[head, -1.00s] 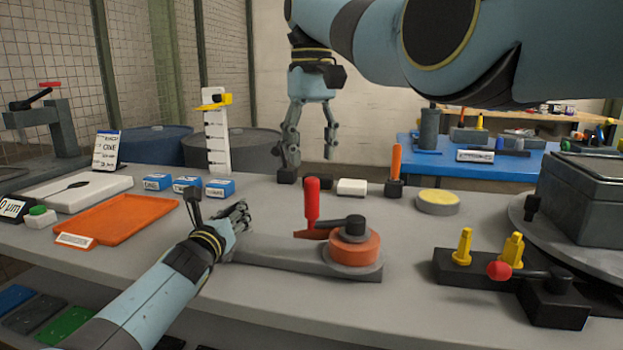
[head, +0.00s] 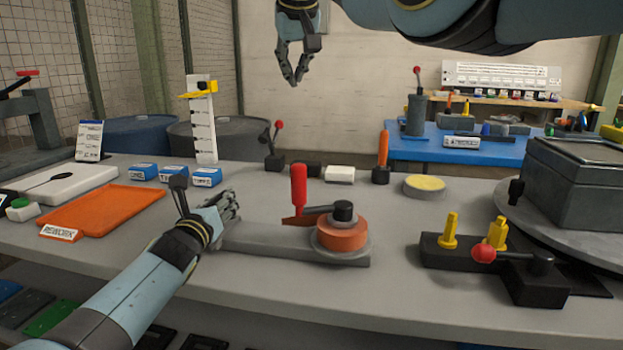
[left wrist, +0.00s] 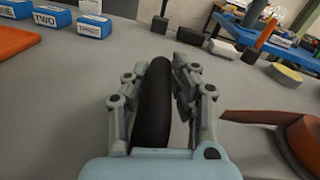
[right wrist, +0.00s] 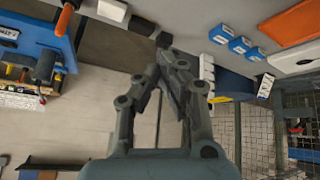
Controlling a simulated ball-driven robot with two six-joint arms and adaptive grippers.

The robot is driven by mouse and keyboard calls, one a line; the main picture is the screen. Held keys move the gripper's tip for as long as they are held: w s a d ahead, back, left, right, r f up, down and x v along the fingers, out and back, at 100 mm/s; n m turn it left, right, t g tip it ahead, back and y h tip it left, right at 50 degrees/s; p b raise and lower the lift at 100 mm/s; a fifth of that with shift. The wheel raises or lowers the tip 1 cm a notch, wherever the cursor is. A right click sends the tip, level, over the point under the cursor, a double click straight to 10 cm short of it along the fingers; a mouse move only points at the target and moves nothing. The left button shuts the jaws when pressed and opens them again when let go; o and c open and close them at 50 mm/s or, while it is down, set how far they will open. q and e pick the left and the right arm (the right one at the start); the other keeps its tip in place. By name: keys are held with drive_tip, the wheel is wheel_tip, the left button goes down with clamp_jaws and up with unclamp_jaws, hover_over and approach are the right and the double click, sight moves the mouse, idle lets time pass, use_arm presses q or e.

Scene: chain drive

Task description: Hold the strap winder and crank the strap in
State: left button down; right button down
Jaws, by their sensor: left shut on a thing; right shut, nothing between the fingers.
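The strap winder lies on the grey table. Its grey bar (head: 285,247) runs right from my left gripper (head: 230,207) to an orange strap drum (head: 341,237) with a black hub. A crank arm with an upright red handle (head: 298,187) points left from the hub. In the left wrist view my left gripper (left wrist: 157,88) is shut around a black grip (left wrist: 152,105), and part of the orange drum (left wrist: 303,140) shows at right. My right gripper (head: 293,80) is raised well above the back of the table, away from the crank. Its fingers are together and empty in the right wrist view (right wrist: 170,58).
A black fixture with yellow pegs and a red-knobbed lever (head: 484,253) stands right of the winder. An orange tray (head: 105,212) and several blue boxes (head: 173,174) are at left. A small lever (head: 274,160) and orange-handled tool (head: 382,155) stand behind. A grey box (head: 580,180) is far right.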

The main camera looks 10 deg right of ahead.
drive_tip(key=w+d+r+t+h, duration=0.1)
drive_tip(key=w+d+r+t, duration=0.3)
drive_tip(key=r, duration=0.2)
drive_tip(key=w+d+r+t, duration=0.4)
drive_tip(key=r+t, duration=0.1)
drive_tip(key=r, duration=0.1)
drive_tip(key=s+d+r+n+t+y, duration=0.2)
drive_tip(key=s+d+r+n+t, duration=0.3)
drive_tip(key=r+t, duration=0.3)
drive_tip(key=s+a+f+n+g+y, duration=0.3)
drive_tip(key=s+f+n+g+y, duration=0.8)
drive_tip(key=n+y, duration=0.8)
drive_tip(key=s+d+f+n+g+h, duration=0.1)
drive_tip(key=s+f+g, duration=0.1)
drive_tip(key=s+f, duration=0.5)
drive_tip(key=s+f+n+g+h, duration=0.15)
drive_tip(key=s+f, duration=0.25)
drive_tip(key=f, duration=0.7)
drive_tip(key=s+d+f+n+g+h, duration=0.1)
drive_tip(key=s+f+n+g+h, duration=0.1)
drive_tip(key=s+f, duration=0.5)
drive_tip(key=w+a+f, duration=0.2)
drive_tip(key=w+a, duration=0.7)
drive_tip(key=a, duration=0.1)
drive_tip(key=shift+w+t, duration=0.35)
